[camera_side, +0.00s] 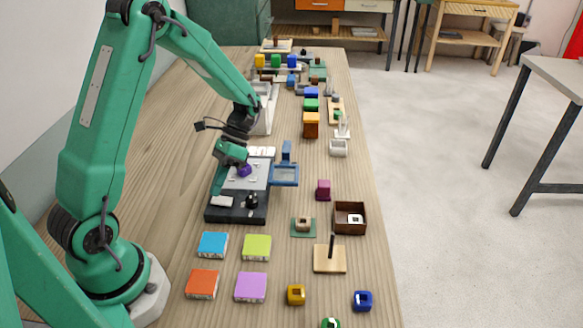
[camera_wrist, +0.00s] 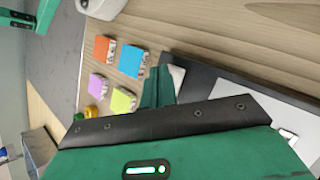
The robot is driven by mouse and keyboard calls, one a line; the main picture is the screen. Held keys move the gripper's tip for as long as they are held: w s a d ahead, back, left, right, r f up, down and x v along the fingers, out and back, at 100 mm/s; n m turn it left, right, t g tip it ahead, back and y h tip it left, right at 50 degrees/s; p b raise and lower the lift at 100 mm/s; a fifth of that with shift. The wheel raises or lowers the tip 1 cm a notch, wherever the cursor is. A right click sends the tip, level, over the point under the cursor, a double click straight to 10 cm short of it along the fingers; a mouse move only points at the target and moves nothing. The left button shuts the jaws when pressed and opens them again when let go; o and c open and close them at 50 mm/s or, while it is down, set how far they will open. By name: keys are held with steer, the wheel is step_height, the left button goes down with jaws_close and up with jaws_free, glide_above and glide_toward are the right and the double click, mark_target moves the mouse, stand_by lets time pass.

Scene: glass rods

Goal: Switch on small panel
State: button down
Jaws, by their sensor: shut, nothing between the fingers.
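A small panel with a dark base (camera_side: 232,214) and a grey top plate lies on the wooden table, close to my arm. It carries a white rocker-like piece (camera_side: 222,201), a black knob (camera_side: 252,201), a purple knob (camera_side: 244,170) and small white pieces. My gripper (camera_side: 218,182) is shut and empty, low over the panel's left side. I cannot tell whether it touches. In the wrist view, the panel's dark edge (camera_wrist: 207,76) and grey plate show at the right, partly hidden by my gripper (camera_wrist: 160,85). The switch state cannot be read.
Blue (camera_side: 213,245), lime (camera_side: 257,248), orange (camera_side: 202,284) and purple (camera_side: 251,287) tiles lie in front of the panel. A blue frame (camera_side: 285,174) stands at its right. A brown box (camera_side: 350,218) and a peg stand (camera_side: 330,258) are further right. Many items crowd behind.

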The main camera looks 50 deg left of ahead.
mark_target(223, 198)
steer(key=shift+f, duration=0.15)
steer(key=shift+a+f, duration=0.1)
steer(key=shift+f, duration=0.15)
steer(key=shift+s+f, duration=0.1)
steer(key=shift+f, duration=0.25)
stand_by(1.0)
steer(key=shift+r, duration=0.15)
steer(key=shift+r, duration=0.65)
steer(key=shift+r, duration=0.1)
stand_by(0.4)
steer(key=shift+w+d+r, duration=0.1)
steer(key=shift+w+r, duration=0.05)
steer(key=shift+r, duration=0.65)
steer(key=shift+w+d+r, duration=0.1)
steer(key=shift+r, duration=0.7)
steer(key=shift+w+d+r, duration=0.1)
steer(key=shift+w+r, duration=0.05)
steer(key=shift+r, duration=0.65)
